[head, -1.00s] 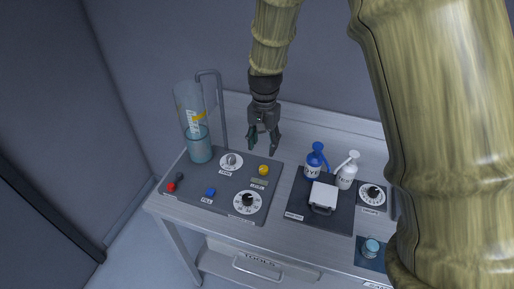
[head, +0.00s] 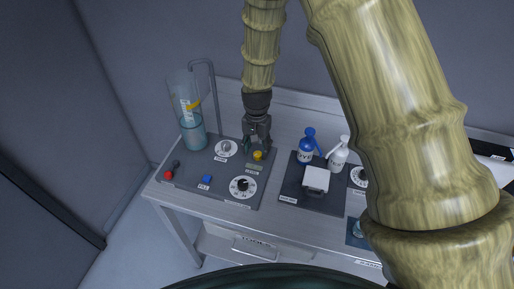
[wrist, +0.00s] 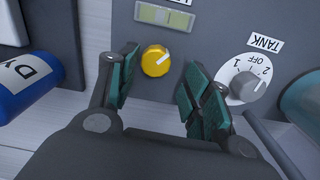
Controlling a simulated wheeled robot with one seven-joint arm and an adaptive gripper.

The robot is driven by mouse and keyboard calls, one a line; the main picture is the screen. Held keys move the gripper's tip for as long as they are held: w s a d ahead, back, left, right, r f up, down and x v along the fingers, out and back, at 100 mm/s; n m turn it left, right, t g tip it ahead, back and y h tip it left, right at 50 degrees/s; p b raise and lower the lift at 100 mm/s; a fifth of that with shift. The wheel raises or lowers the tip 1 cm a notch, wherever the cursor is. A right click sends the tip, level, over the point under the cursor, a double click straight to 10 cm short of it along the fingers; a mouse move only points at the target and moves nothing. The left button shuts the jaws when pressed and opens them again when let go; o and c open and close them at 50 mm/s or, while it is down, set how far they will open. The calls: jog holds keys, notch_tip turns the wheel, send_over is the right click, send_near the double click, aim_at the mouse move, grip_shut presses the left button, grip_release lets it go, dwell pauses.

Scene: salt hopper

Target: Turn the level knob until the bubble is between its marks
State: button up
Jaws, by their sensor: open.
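The level knob is a yellow round knob (head: 257,155) on the dark panel, with a white pointer line in the wrist view (wrist: 155,60). Beside it is the small level vial (head: 254,167), pale green with a lighter patch in the wrist view (wrist: 164,15); I cannot tell clearly where the bubble sits against its marks. My gripper (head: 254,148) points down over the knob. In the wrist view its teal-padded fingers (wrist: 160,66) are open, one on each side of the knob, with gaps showing between pads and knob.
The tank dial (head: 226,148) and a larger black-knobbed dial (head: 243,186) are close by on the panel. A clear water cylinder (head: 192,120) stands behind left. A blue dye bottle (head: 307,147) and white bottle (head: 339,155) stand to the right.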

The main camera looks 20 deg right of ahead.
jog(key=shift+d+f, duration=0.1)
jog(key=shift+f, duration=0.1)
jog(key=shift+s+f, duration=0.15)
jog(key=shift+s, duration=0.35)
jog(key=shift+s+r, duration=0.4)
jog(key=shift+s, duration=0.4)
jog(key=shift+w+f, duration=0.6)
jog(key=shift+w, duration=0.2)
jog(key=shift+c, duration=1.1)
jog(key=shift+w, duration=0.15)
jog(key=c, duration=0.7)
jog(key=shift+s+r, duration=0.15)
jog(key=shift+s, duration=0.15)
jog(key=shift+c, duration=0.5)
